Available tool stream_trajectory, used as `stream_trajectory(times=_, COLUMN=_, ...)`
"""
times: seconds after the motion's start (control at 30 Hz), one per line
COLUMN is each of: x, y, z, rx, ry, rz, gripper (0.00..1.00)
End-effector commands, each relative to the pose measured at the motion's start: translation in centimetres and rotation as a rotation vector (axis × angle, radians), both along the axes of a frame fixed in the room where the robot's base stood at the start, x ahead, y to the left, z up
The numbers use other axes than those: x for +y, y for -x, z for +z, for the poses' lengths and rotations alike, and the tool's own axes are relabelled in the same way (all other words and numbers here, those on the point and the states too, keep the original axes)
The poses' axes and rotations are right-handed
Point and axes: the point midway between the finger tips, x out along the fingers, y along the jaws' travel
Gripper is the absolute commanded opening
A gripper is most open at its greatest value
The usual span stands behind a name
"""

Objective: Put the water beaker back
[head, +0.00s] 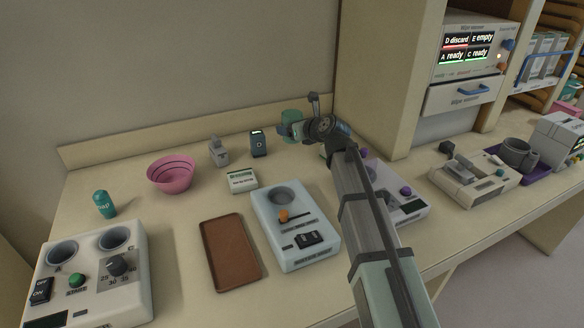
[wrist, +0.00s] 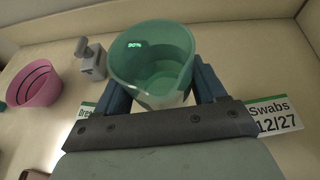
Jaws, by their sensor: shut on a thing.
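A green see-through beaker (wrist: 152,60) is between the two fingers of my gripper (wrist: 160,84) in the wrist view, with a small lit percentage mark on its wall. My gripper is shut on it. The beaker looks upright; I cannot make out its contents. In the head view the beaker (head: 292,119) shows near the back wall, partly covered by my gripper (head: 297,130). I cannot tell whether its base touches the counter.
A pink bowl (head: 171,175), grey pump bottle (head: 219,153), dark device (head: 258,144) and small labelled box (head: 242,180) stand left of the beaker. A brown tray (head: 230,252) and white device (head: 293,232) lie nearer. A cabinet side (head: 376,80) rises at right.

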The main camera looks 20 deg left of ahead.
Motion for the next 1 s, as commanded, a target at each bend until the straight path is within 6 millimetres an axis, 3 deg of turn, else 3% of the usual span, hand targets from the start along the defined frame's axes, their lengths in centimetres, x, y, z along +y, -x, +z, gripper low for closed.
stream_trajectory(times=0.27, x=0.0, y=0.0, z=-1.9, rx=0.002, ry=0.000, rz=0.001, gripper=0.35)
stream_trajectory(times=0.6, x=0.0, y=0.0, z=-6.4, rx=0.002, ry=0.000, rz=0.001, gripper=0.35)
stream_trajectory(times=1.0, x=0.0, y=0.0, z=-9.4, rx=0.002, ry=0.000, rz=0.001, gripper=0.35)
